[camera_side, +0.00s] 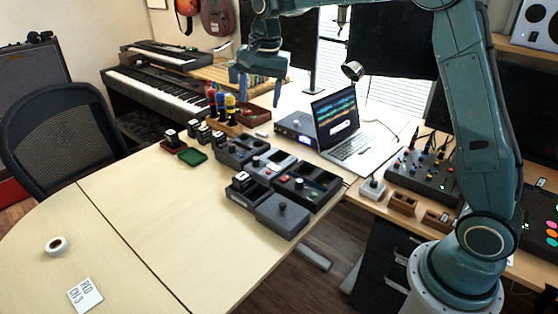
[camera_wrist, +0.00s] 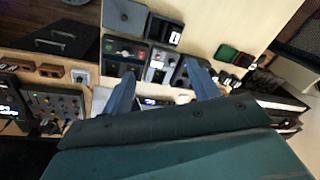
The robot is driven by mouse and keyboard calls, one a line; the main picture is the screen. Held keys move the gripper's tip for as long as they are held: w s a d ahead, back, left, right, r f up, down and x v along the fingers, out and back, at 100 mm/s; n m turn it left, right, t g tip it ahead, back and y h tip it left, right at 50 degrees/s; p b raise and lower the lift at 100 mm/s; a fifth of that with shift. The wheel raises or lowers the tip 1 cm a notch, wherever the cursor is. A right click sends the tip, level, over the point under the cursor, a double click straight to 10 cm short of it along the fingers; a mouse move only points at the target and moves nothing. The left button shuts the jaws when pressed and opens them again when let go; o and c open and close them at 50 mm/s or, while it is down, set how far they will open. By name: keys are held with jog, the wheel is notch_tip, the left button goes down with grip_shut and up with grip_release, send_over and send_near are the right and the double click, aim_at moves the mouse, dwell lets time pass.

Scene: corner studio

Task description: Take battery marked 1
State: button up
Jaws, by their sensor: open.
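Several small dark blocks with pale tops, which look like the batteries, stand on the desk. One block (camera_side: 171,138) is at the left by a red tray, and others (camera_side: 205,133) stand in a row beside it. Another block (camera_side: 240,180) sits in a black open box nearer the front; it also shows in the wrist view (camera_wrist: 175,38). I cannot read any number, so I cannot tell which is battery 1. My gripper (camera_side: 258,95) is open and empty, high above the back of the desk. Its two blue fingers show apart in the wrist view (camera_wrist: 160,72).
A laptop (camera_side: 345,130) and bottles (camera_side: 230,104) stand behind. The left desk is mostly clear, with a tape roll (camera_side: 56,245) and a card (camera_side: 85,295).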

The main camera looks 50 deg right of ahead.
jog(key=w+d+f+m+g, duration=0.1)
jog(key=w+f+m, duration=0.2)
jog(key=w+f, duration=0.3)
jog(key=w+d+f+m+g, duration=0.1)
jog(key=w+f+m, duration=0.2)
jog(key=f, duration=0.8)
jog(key=w, duration=0.2)
jog(key=shift+w+d+f, duration=0.15)
jog(key=shift+w+d, duration=0.1)
jog(key=shift+w, duration=0.1)
send_over(242, 176)
jog(key=shift+f, duration=4.3)
jog(key=shift+f, duration=0.15)
jog(key=shift+f, duration=2.45)
jog(key=shift+c, duration=0.4)
jog(key=shift+w, duration=0.1)
jog(key=c, duration=1.2)
jog(key=shift+r, duration=0.15)
